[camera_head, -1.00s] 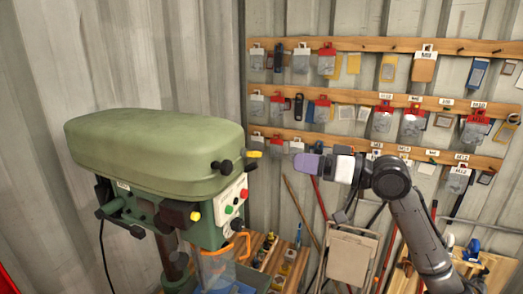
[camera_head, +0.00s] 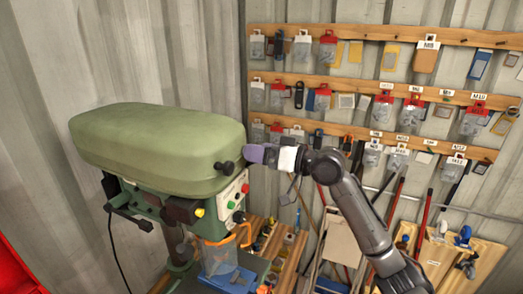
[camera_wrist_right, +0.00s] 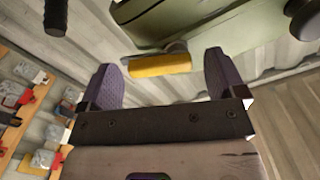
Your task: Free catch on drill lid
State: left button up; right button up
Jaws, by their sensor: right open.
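The drill lid (camera_head: 160,150) is a long rounded green cover on the pillar drill and looks closed. The yellow catch (camera_wrist_right: 160,65) shows in the right wrist view at the lid's edge, between my right fingers near their tips. In the head view it is hidden by my right gripper (camera_head: 254,153). That gripper has purple fingers, is open, and is at the right end of the lid. I cannot tell whether a finger touches the catch. My left gripper is out of view.
A black knob (camera_head: 224,167) sticks out below the lid beside my right fingers. The control box (camera_head: 231,195) with coloured buttons is below, with an orange guard handle (camera_head: 244,238). Wall racks (camera_head: 385,87) with hanging packets stand behind my right arm.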

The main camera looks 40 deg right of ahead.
jog(key=shift+c, duration=0.8)
jog(key=c, duration=0.7)
jog(key=shift+n, duration=0.4)
jog(key=shift+c, duration=0.3)
jog(key=shift+r+n+b, duration=0.25)
jog(key=shift+n+b, duration=0.15)
jog(key=shift+n, duration=0.5)
jog(key=o, duration=0.9)
